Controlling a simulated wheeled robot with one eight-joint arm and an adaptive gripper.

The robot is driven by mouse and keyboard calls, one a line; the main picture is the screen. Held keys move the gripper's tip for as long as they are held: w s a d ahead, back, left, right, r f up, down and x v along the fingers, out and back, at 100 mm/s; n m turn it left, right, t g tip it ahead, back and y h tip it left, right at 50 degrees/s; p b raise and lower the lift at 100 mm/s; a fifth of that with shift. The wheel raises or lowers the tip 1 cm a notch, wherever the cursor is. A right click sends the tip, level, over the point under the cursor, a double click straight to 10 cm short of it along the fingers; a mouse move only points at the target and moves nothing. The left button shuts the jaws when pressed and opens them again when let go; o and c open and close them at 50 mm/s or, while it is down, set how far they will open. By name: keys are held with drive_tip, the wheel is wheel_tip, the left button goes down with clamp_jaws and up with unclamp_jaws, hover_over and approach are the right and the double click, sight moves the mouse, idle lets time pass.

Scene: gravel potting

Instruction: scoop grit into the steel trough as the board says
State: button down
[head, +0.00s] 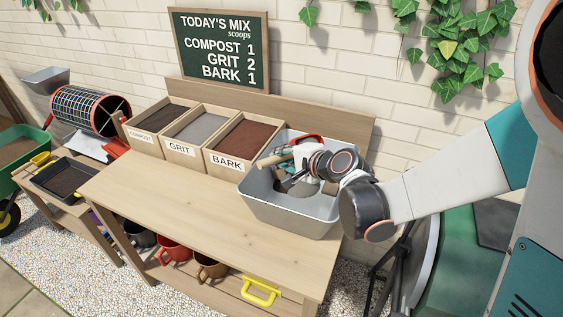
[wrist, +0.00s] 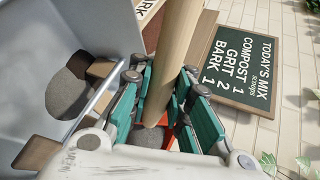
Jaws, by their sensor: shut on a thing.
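My gripper (head: 302,160) is over the steel trough (head: 290,212) and shut on a wooden handle (head: 268,161). In the wrist view the pale round handle (wrist: 178,40) runs between the teal fingers (wrist: 160,95); the tool's working end cannot be made out. The trough also shows in the wrist view (wrist: 115,25), with a grey grainy patch (wrist: 68,97) and brown pieces inside. The grit bin (head: 181,151) holds grey grit, between the compost bin (head: 143,137) and the bark bin (head: 220,163). The board (head: 222,50) reads compost 1, grit 2, bark 1.
The wooden bench top (head: 190,200) is clear left of the trough. A red curved thing (head: 305,138) shows behind my gripper. A side table with a dark tray (head: 64,180) stands left. Pots (head: 174,250) and a yellow handle (head: 260,292) are below.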

drive_tip(key=shift+d+f+t+y+b, duration=0.1)
drive_tip(key=shift+f+t+y+b, duration=0.35)
drive_tip(key=shift+b, duration=1.1)
drive_tip(key=shift+s+t+y+b, duration=0.1)
drive_tip(key=shift+t+y+b, duration=0.25)
drive_tip(key=shift+t+b, duration=0.5)
drive_tip(key=shift+r+m+t, duration=0.2)
drive_tip(key=shift+m+t, duration=0.1)
drive_tip(key=shift+t, duration=0.1)
drive_tip(key=shift+f+t+y, duration=0.1)
drive_tip(key=shift+t+y, duration=0.4)
drive_tip(key=shift+t, duration=0.1)
drive_tip(key=shift+s, duration=0.1)
